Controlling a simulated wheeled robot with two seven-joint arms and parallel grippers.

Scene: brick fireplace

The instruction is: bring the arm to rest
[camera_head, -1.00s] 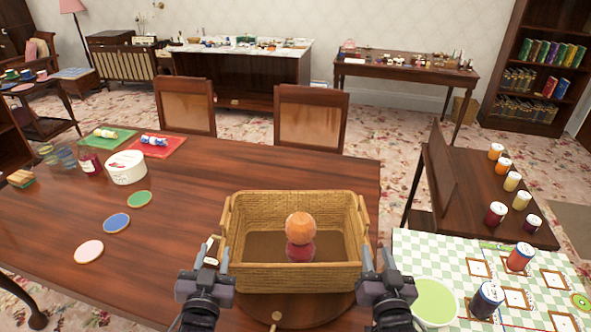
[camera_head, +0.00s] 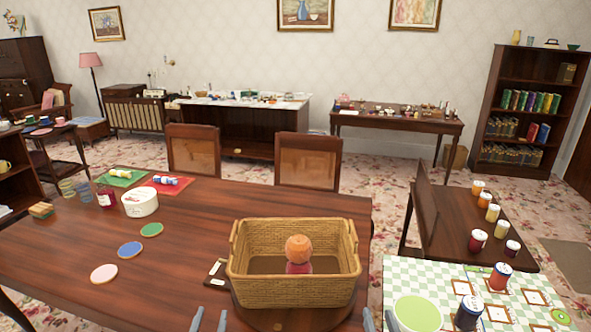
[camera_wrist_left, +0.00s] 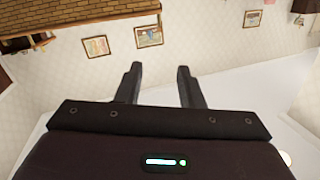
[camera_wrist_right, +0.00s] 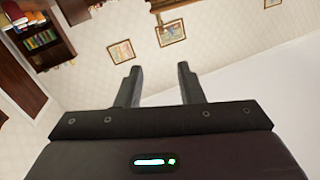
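My left gripper (camera_head: 210,320) shows only its two fingertips at the bottom edge of the head view, in front of the basket and apart from it. In the left wrist view its two fingers (camera_wrist_left: 158,85) stand apart with nothing between them. My right gripper (camera_head: 380,320) also shows only its fingertips at the bottom edge, right of the basket's front. In the right wrist view its fingers (camera_wrist_right: 156,85) are apart and empty. The woven basket (camera_head: 290,292) stands upright on the table, holding an orange ball-like thing (camera_head: 298,248) above a dark red one (camera_head: 298,267).
The wooden table (camera_head: 190,240) carries coasters, a white tub (camera_head: 140,204) and jars at the left. A checkered cloth (camera_head: 400,272) with a green plate (camera_head: 418,312) and cans lies at the right. Two chairs (camera_head: 193,152) stand behind. The table's middle left is mostly clear.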

